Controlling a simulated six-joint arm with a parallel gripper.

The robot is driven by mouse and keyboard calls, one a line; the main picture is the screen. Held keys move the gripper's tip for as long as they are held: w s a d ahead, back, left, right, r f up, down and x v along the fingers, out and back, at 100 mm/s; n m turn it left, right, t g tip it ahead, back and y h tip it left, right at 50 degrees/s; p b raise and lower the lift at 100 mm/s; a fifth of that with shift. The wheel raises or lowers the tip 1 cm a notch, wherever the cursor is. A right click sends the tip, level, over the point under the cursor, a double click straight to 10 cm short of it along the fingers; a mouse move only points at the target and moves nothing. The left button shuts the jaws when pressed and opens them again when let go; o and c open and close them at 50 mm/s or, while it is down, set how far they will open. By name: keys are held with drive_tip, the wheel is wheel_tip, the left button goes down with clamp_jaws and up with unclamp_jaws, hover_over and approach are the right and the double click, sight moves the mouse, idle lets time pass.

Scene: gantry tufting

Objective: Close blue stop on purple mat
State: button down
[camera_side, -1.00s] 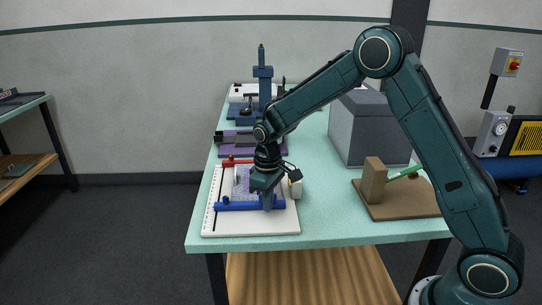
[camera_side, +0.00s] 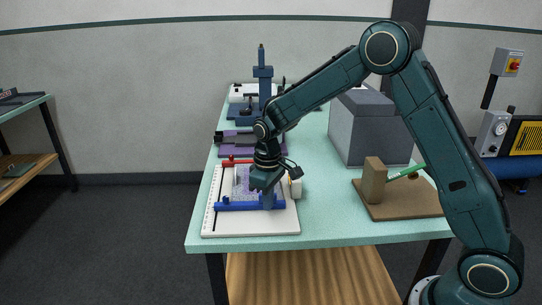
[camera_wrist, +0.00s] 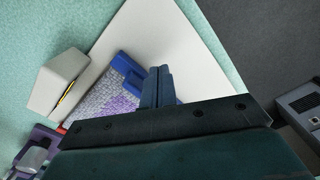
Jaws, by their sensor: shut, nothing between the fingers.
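The blue stop (camera_side: 238,205) is a bar lying across the front of a white board (camera_side: 228,227), with a small knob near its left end. It also shows in the wrist view (camera_wrist: 128,67). The purple mat (camera_side: 241,183) is a speckled purple and white pad on the board behind the stop, also visible in the wrist view (camera_wrist: 115,92). My gripper (camera_side: 268,204) points down at the right part of the blue stop and hides some of it. Its fingers (camera_wrist: 158,72) are together and empty beside the blue stop; contact is unclear.
A red bar (camera_side: 234,162) lies behind the mat. A white block (camera_side: 296,188) stands right of the board. A brown stand with a green-handled tool (camera_side: 375,180) and a grey box (camera_side: 370,130) are further right. A purple fixture (camera_side: 280,152) stands behind.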

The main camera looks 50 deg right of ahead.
wheel_tip(320, 180, up, 7)
drive_tip(key=shift+f, duration=0.15)
idle(0.9)
drive_tip(key=shift+s, duration=0.1)
drive_tip(key=s+r+m+t, duration=0.1)
drive_tip(key=s+r+t, duration=0.2)
drive_tip(key=s+r, duration=0.95)
drive_tip(key=s+m+t, duration=0.2)
drive_tip(key=s, duration=1.4)
drive_tip(key=shift+s+t, duration=0.3)
drive_tip(key=shift+s, duration=0.05)
drive_tip(key=shift+d, duration=0.1)
